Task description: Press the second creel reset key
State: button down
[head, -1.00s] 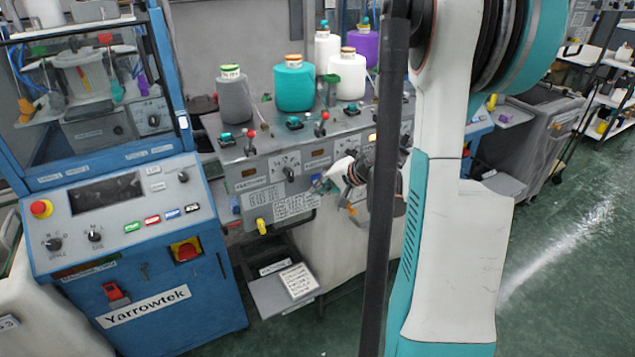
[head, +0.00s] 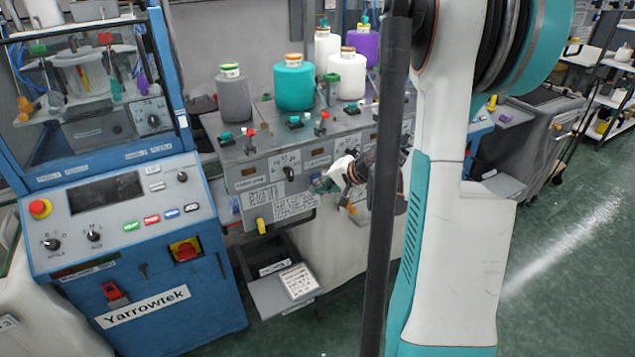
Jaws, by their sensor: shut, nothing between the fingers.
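The creel unit (head: 262,170) is a grey cabinet with yarn cones on top and a front panel of labels, small dark displays, rotary knobs and low keys. A yellow key or handle (head: 261,226) hangs at its lower left front. Which part is the second reset key I cannot tell at this size. My gripper (head: 318,187) is shut and empty, in front of the panel beside the white printed label (head: 292,203). Whether its tips touch the panel I cannot tell. My arm hides the panel's right part.
A blue Yarrowtek machine (head: 140,225) with buttons and a red emergency stop (head: 40,208) stands at left. A grey cart (head: 545,140) stands at right. The green floor at right is clear.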

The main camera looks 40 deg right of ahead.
jog(key=shift+s, duration=0.1)
jog(key=s, duration=0.2)
jog(key=s+a, duration=0.1)
jog(key=s, duration=0.2)
jog(key=shift+s+a, duration=0.2)
jog(key=shift+s, duration=0.1)
jog(key=shift+b, duration=0.3)
dwell(0.6)
